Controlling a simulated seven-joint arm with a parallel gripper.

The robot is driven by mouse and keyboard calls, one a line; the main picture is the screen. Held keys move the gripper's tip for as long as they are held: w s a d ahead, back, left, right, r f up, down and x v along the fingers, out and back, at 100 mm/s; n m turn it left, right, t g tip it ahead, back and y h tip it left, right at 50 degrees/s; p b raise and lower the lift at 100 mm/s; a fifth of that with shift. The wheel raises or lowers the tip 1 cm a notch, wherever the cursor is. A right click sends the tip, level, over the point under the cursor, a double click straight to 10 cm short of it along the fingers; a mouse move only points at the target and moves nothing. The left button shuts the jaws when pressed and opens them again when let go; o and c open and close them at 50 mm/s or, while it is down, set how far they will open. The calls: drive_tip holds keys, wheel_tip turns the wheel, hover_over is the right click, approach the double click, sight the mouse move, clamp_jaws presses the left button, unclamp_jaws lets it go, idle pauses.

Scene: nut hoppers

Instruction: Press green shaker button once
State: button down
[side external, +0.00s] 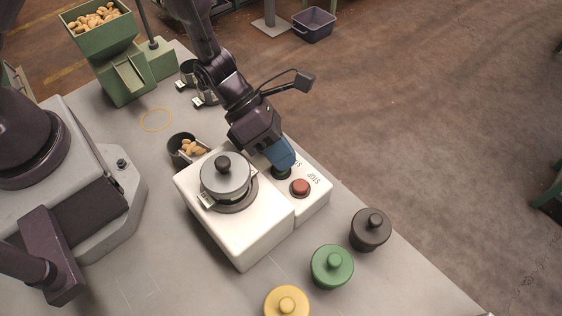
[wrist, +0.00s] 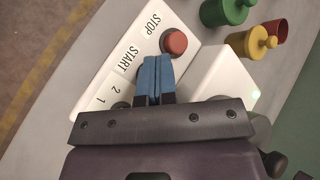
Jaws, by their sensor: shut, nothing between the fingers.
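The white shaker (side external: 240,240) has a control panel (side external: 318,203) on its right side. The panel carries a red STOP button (side external: 300,187), which also shows in the wrist view (wrist: 175,42). My gripper (side external: 286,166) is shut and empty, its blue fingers pointing down at the panel behind the red button. In the wrist view the fingertips (wrist: 155,62) are beside the START lettering (wrist: 134,59). A dark round base (side external: 281,174) shows just under the fingers. The green button's face is hidden by them; I cannot tell whether they touch it.
A lidded metal pot (side external: 225,177) sits on the shaker. A cup of nuts (side external: 187,150) stands behind it. Black (side external: 371,230), green (side external: 332,267) and yellow (side external: 287,302) lidded pots stand in front. A green hopper (side external: 105,40) is at the back left.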

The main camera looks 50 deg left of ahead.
drive_tip(key=shift+r, duration=0.95)
drive_tip(key=shift+r, duration=2.5)
